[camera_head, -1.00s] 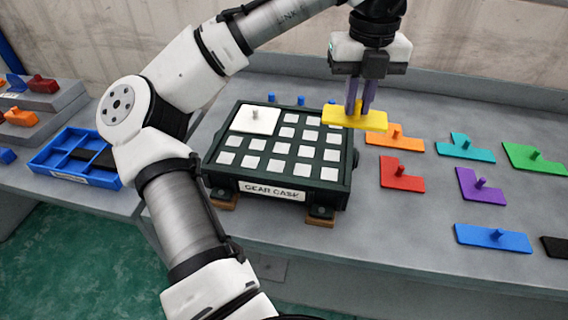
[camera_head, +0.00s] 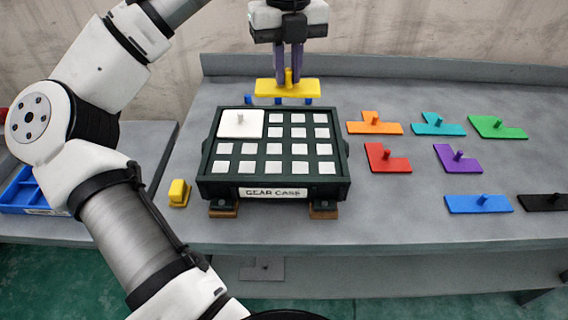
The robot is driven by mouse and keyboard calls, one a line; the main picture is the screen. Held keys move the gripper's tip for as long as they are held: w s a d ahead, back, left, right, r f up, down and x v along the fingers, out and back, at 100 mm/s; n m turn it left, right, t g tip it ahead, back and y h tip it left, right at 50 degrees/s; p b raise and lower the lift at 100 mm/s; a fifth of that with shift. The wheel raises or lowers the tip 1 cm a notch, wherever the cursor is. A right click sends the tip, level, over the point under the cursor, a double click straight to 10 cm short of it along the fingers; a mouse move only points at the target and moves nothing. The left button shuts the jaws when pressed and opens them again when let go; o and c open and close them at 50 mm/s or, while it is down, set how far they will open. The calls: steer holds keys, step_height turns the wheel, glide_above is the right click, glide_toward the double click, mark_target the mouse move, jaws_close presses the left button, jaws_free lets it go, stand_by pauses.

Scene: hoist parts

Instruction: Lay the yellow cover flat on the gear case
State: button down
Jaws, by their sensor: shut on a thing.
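My gripper (camera_head: 289,76) is shut on the yellow cover (camera_head: 268,89), a flat bar with a peg on top. It holds the cover roughly level in the air, near the back edge of the gear case (camera_head: 332,189). The gear case is a dark green tray with rows of pale square cells and a "GEAR CASE" label on its front. A white square cover (camera_head: 229,128) with a peg lies in its back left corner. The other cells show bare. The exact height of the yellow cover above the case is hard to tell.
Orange (camera_head: 381,129), teal (camera_head: 432,129), green (camera_head: 494,128), red (camera_head: 384,162), purple (camera_head: 453,161), blue (camera_head: 475,205) and black (camera_head: 541,203) covers lie to the right. A yellow block (camera_head: 179,193) stands left of the case. Blue pegs (camera_head: 308,101) show behind it. A blue tray (camera_head: 22,193) sits far left.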

step_height(320, 180, down, 20)
steer(key=shift+r, duration=0.1)
stand_by(0.4)
steer(key=c, duration=1.4)
jaws_free()
step_height(320, 180, up, 12)
steer(key=shift+b, duration=0.4)
